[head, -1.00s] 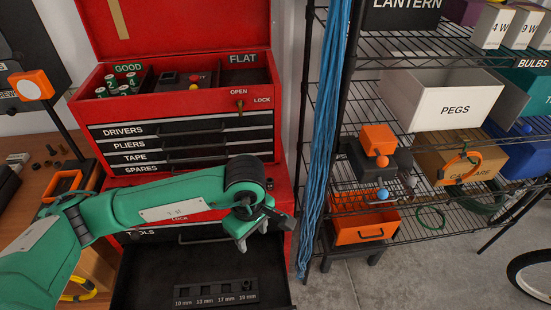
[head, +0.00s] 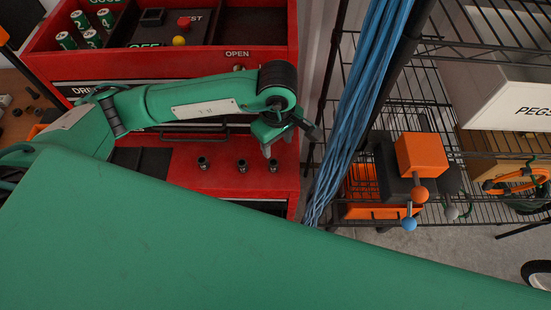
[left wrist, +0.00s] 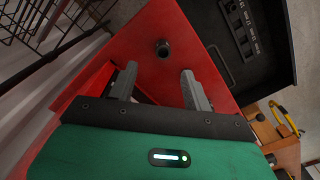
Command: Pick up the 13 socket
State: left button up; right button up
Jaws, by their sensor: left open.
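Three small dark sockets stand on the red ledge of the tool chest in the head view: a left one (head: 203,163), a middle one (head: 242,165) and a right one (head: 273,165). No size marking is readable on them, so I cannot tell which is the 13. My left gripper (head: 272,139) is over the ledge, close to the right socket. In the left wrist view my left gripper (left wrist: 155,88) is open and empty. One socket (left wrist: 162,48) stands beyond its fingertips, roughly in line with the gap. My right gripper is not in view.
An open black drawer (left wrist: 270,65) holds a labelled socket tray (left wrist: 240,30) in the left wrist view. Blue cables (head: 365,90) and a wire shelf (head: 455,110) stand right of the chest. A large green part of mine hides the lower head view.

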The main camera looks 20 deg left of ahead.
pick_arm(q)
jog(key=b, duration=0.2)
send_over(274, 162)
jog(key=f, duration=0.5)
jog(key=shift+s+d+f, duration=0.1)
jog(key=shift+d+f, duration=0.05)
jog(key=shift+d, duration=0.25)
jog(key=shift+f, duration=0.45)
jog(key=shift+a+f, duration=0.2)
jog(key=shift+f, duration=0.4)
jog(key=f, duration=0.2)
jog(key=f+b, duration=0.1)
jog(key=f, duration=0.1)
jog(key=shift+a, duration=0.25)
jog(key=shift+r, duration=0.1)
grip_shut()
